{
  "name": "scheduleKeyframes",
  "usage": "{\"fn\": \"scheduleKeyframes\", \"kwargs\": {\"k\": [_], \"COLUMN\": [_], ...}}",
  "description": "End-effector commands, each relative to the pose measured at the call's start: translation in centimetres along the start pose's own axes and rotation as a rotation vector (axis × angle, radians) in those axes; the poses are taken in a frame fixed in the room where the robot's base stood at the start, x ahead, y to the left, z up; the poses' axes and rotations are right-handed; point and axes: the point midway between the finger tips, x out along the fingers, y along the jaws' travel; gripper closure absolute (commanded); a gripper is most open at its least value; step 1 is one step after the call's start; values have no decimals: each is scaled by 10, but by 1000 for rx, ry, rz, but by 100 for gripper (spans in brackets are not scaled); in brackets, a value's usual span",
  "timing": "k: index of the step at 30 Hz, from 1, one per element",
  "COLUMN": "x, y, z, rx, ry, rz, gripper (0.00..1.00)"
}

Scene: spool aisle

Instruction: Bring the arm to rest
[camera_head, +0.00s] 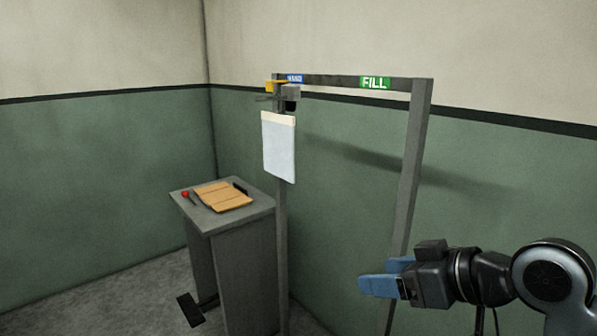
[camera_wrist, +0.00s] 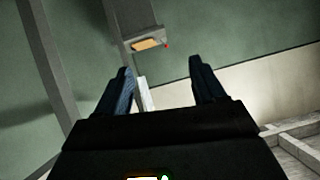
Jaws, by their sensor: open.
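My gripper (camera_head: 386,279) is at the lower right of the head view, held out to the left in front of the frame's right post. Its blue fingers are apart with nothing between them. In the wrist view the two fingers (camera_wrist: 168,85) also stand open and empty. My arm reaches in from the right edge, bent, with the gripper roughly level.
A grey metal frame (camera_head: 419,140) carries a green FILL sign (camera_head: 375,83) and a blue sign (camera_head: 295,78). A pale bag (camera_head: 279,147) hangs at its left post. A grey pedestal (camera_head: 240,270) bears a tan packet (camera_head: 222,196) and a red-ended item (camera_head: 186,195).

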Motion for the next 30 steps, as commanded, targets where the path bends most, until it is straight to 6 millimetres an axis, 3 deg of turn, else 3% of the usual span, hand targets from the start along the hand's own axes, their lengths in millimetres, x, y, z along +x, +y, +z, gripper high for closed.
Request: {"fn": "scheduleKeyframes", "kwargs": {"k": [1,7,14,23,30], "x": [8,21,20,-10,-62], "y": [-14,-43,-70,-104,-136], "z": [-2,-1,33,117,195], "rx": [42,208,394,554,568], "ry": [59,263,413,480,452], "rz": [-5,39,137,331,502], "gripper": [31,31,31,31,31]}}
